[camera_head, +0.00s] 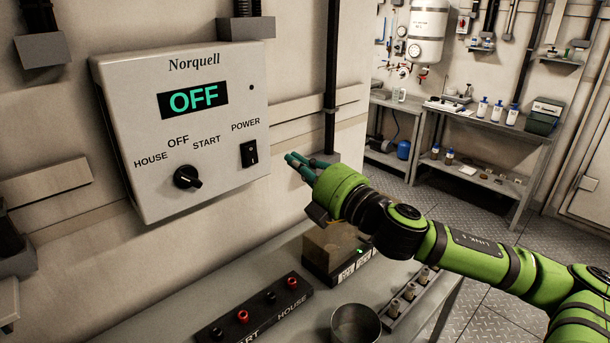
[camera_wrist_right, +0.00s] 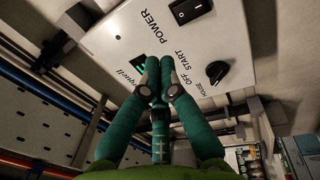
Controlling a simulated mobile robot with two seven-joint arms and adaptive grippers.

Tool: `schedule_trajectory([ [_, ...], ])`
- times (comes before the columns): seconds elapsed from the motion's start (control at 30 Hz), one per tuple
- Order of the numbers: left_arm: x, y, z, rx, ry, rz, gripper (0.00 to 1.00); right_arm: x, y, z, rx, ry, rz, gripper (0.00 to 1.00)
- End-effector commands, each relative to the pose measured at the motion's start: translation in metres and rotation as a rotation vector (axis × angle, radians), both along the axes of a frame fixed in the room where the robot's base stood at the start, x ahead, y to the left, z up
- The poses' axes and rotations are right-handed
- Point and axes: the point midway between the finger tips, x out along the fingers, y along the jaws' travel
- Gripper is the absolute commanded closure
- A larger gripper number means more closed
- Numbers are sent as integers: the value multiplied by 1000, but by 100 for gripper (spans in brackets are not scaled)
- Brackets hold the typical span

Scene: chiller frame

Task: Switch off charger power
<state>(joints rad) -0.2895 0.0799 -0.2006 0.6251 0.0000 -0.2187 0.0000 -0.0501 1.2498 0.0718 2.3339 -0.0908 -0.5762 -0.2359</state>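The grey Norquell charger box (camera_head: 125,118) hangs on the wall at left; its display (camera_head: 194,98) reads OFF in green. Its black power rocker switch (camera_head: 249,153) sits under the POWER label at the lower right of the panel. The switch also shows at the top edge of the right wrist view (camera_wrist_right: 197,6). A black rotary knob (camera_head: 187,177) is below the HOUSE, OFF and START labels, and in the wrist view (camera_wrist_right: 217,72). My right gripper (camera_head: 291,160) is right of the box, apart from the switch, its teal fingers together and empty. My left gripper is out of view.
A bench (camera_head: 170,310) below the box holds a terminal strip (camera_head: 255,312), a dark box with a green light (camera_head: 325,255) and a round metal cup (camera_head: 355,324). A black vertical conduit (camera_head: 331,80) runs right of the charger. Open floor lies at right.

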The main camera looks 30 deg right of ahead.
Motion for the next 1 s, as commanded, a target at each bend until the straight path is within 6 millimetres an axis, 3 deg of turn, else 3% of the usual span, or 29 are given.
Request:
schedule_trajectory([
  [0.03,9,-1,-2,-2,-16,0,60,-4,0,-2,-2,3,1,100],
  [0.13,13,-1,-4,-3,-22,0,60,-9,-1,-1,-1,3,1,100],
  [0.47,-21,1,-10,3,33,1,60,-18,-1,3,-2,0,3,100],
  [1.0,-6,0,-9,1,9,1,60,-18,-1,4,-2,0,3,100],
])
